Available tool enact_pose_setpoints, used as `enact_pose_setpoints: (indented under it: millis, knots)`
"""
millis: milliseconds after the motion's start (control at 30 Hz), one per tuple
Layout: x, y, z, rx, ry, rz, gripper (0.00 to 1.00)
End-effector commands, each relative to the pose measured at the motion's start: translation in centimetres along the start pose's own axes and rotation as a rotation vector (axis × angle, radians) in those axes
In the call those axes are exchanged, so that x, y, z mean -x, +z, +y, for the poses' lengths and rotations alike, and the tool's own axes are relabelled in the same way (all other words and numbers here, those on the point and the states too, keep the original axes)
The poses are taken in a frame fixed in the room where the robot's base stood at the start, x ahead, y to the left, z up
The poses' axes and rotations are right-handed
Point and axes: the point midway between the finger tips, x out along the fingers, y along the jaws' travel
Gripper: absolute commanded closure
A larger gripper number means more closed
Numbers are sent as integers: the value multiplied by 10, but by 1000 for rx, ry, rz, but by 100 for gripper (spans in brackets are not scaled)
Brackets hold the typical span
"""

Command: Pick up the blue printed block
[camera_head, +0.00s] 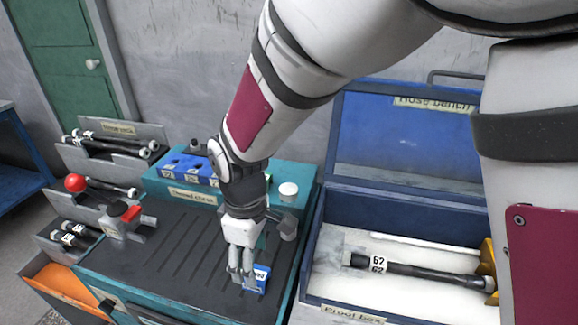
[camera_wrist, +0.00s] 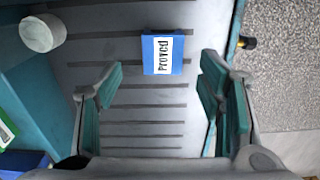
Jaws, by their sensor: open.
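The blue printed block (camera_head: 261,279) lies on the dark grooved bench top, near its right edge in the head view. In the wrist view the block (camera_wrist: 148,55) shows a white label reading "Proved". My gripper (camera_head: 241,274) is open and points down, just left of the block in the head view and partly covering it. In the wrist view the open fingers (camera_wrist: 160,95) stand apart with nothing between them, and the block lies beyond their tips, between their lines. I cannot tell the exact height of the fingers above the top.
A blue holder (camera_head: 185,168) and a white round piece (camera_head: 288,189) stand at the back. A grey fixture with a red part (camera_head: 130,214) is at the left. An open blue box (camera_head: 335,256) with a rod marked 62 (camera_head: 420,271) stands right. The grooved top (camera_head: 175,262) has free room.

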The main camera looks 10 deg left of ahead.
Motion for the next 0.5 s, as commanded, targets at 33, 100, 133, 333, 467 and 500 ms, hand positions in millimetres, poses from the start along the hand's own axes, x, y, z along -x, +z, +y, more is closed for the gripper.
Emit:
enact_pose_setpoints:
  millis: [33, 100, 133, 333, 467, 500]
  knots:
    - [-3, 0, 0, 0, 0, -1, 38]
    - [-6, 0, 0, 0, 0, 0, 38]
    - [-8, 0, -1, 0, 0, -1, 38]
    - [-36, 3, -3, 0, -1, -3, 38]
    - [-51, 3, -3, 0, -1, -2, 38]
    - [-54, 3, -3, 0, -1, -2, 38]
